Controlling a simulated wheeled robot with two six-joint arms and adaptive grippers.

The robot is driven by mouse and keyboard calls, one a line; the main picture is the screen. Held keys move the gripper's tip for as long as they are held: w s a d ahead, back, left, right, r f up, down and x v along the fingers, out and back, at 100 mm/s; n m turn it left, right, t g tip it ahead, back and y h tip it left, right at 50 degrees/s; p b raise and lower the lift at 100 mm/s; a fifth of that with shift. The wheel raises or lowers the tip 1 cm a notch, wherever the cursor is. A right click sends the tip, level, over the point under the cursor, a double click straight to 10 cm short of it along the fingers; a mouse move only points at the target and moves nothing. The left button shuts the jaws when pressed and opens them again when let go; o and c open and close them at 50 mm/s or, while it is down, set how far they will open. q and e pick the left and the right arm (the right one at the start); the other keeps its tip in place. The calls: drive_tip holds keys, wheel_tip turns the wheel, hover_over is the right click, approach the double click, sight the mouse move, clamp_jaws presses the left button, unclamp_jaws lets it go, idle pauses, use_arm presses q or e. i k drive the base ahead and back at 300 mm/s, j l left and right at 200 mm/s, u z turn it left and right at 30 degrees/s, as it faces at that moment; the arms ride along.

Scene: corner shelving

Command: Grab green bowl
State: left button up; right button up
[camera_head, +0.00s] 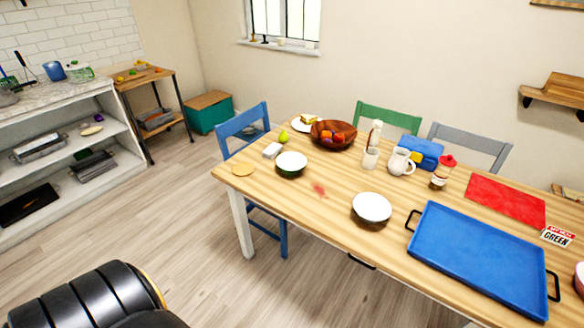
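The green bowl (291,172) stands upright on the left part of the wooden table. Its outside looks dark green and its inside white. A second bowl (371,211), white inside and brown outside, stands nearer the front edge. Neither of my grippers is in view; a black rounded part at the lower left seems to be mine.
On the wooden table (325,210), a white block (272,150) and green pear (284,137) lie behind the green bowl. A fruit bowl (333,135) stands further back. A blue tray (480,258) fills the right front. Chairs stand around; the floor at left is clear.

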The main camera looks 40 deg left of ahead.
sight(291, 163)
drive_tip(key=i+j, duration=0.1)
drive_tip(key=j, duration=0.3)
drive_tip(key=i+j, duration=0.1)
drive_tip(key=j, duration=0.35)
drive_tip(key=i+j, duration=0.1)
drive_tip(key=j, duration=0.75)
drive_tip(key=i+z, duration=0.05)
drive_tip(key=i, duration=0.05)
